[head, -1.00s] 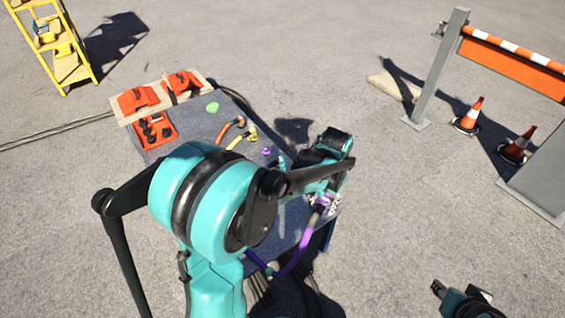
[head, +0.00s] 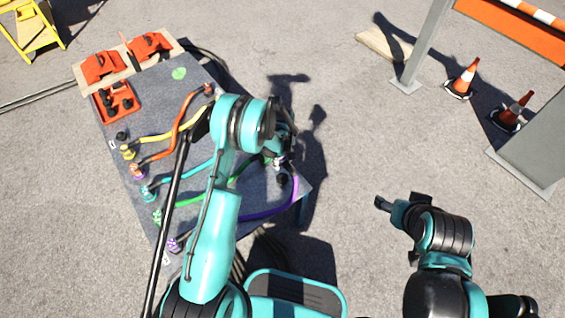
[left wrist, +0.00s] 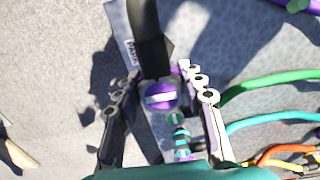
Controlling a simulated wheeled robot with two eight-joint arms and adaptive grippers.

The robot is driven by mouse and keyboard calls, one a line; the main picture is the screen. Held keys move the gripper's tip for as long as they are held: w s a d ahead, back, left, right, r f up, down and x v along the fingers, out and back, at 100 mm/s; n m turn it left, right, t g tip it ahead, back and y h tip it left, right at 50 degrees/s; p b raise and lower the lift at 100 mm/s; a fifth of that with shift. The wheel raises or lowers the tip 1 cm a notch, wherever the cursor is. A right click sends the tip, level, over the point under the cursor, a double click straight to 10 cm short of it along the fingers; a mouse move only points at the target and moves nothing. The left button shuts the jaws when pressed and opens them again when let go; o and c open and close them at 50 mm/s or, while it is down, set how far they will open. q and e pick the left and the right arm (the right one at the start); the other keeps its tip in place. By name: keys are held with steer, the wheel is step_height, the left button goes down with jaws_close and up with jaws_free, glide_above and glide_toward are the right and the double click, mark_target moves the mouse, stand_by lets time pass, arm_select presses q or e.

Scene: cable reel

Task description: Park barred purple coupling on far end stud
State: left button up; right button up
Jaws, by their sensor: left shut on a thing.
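The purple coupling with a white bar on its end (left wrist: 162,97) sits between the closed fingers of my left gripper (left wrist: 160,105). In the head view my left gripper (head: 279,160) is over the right side of the table, and the purple hose (head: 272,214) curves from it to the table's near left corner. In the wrist view a black post (left wrist: 146,35) by a "PARK" label (left wrist: 132,52) overlaps the coupling's edge; I cannot tell whether they touch. Green (left wrist: 172,118) and teal (left wrist: 181,145) barred couplings stand just below. My right gripper (head: 391,206) is off the table; its jaws are unclear.
Yellow, orange, teal and green hoses (head: 190,201) lie across the grey table (head: 205,235). A red tray (head: 116,101) and red clamp-like parts (head: 102,67) are at the far left. Traffic cones (head: 464,80) and a grey post (head: 425,45) stand right, beyond clear ground.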

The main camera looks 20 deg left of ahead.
arm_select(q)
steer(key=shift+w+f, duration=0.1)
steer(key=shift+f, duration=0.65)
steer(key=b, duration=0.3)
glide_above(283, 176)
step_height(283, 176, down, 6)
steer(key=shift+r, duration=0.15)
steer(key=shift+f, duration=1.2)
steer(key=shift+d+f, duration=0.1)
steer(key=shift+f, duration=0.4)
steer(key=o, duration=1.3)
steer(key=shift+o, duration=0.2)
steer(key=shift+r, duration=0.1)
step_height(283, 176, up, 12)
steer(key=shift+f, duration=0.1)
